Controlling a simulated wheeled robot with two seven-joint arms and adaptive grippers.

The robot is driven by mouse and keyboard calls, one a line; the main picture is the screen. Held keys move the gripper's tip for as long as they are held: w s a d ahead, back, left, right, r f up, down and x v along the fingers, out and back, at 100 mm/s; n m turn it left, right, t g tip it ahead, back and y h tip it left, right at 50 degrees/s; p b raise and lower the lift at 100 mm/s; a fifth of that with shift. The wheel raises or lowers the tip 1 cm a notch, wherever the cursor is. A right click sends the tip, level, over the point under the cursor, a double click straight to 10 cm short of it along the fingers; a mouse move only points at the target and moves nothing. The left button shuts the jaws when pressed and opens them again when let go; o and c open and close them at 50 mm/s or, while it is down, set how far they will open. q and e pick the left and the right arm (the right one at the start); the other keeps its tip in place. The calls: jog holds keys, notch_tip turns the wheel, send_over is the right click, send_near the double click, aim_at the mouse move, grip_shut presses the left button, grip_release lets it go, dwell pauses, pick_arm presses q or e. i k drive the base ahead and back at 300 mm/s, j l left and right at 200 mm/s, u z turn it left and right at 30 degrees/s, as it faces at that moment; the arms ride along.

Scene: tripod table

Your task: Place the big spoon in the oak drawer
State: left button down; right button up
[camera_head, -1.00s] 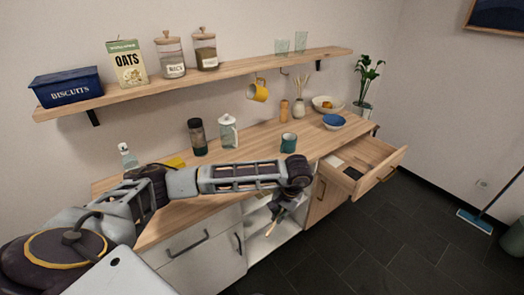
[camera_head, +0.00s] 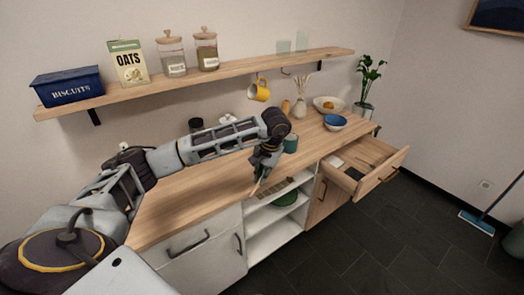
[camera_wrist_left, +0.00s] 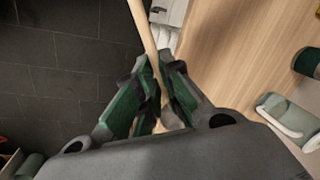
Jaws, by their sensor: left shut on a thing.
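My left gripper (camera_head: 263,170) is above the front edge of the counter, over the open shelves. In the left wrist view the left gripper (camera_wrist_left: 152,100) is shut on a pale wooden handle (camera_wrist_left: 146,28), which I take to be the big spoon. The spoon's far end runs out of that view, and in the head view it is mostly hidden by the gripper. The oak drawer (camera_head: 379,182) is pulled open at the right end of the counter, with several flat dark and light items in it. My right gripper is not in view.
A teal mug (camera_head: 291,143) stands on the counter (camera_head: 190,195) just behind the gripper. A blue bowl (camera_head: 334,122) and a vase (camera_head: 299,109) stand further right. A yellow mug (camera_head: 259,91) hangs under the wall shelf. The shelf compartment below holds a green dish (camera_head: 286,198).

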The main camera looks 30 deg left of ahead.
aim_at(374, 156)
jog(key=i+j, duration=0.8)
jog(key=i, duration=0.05)
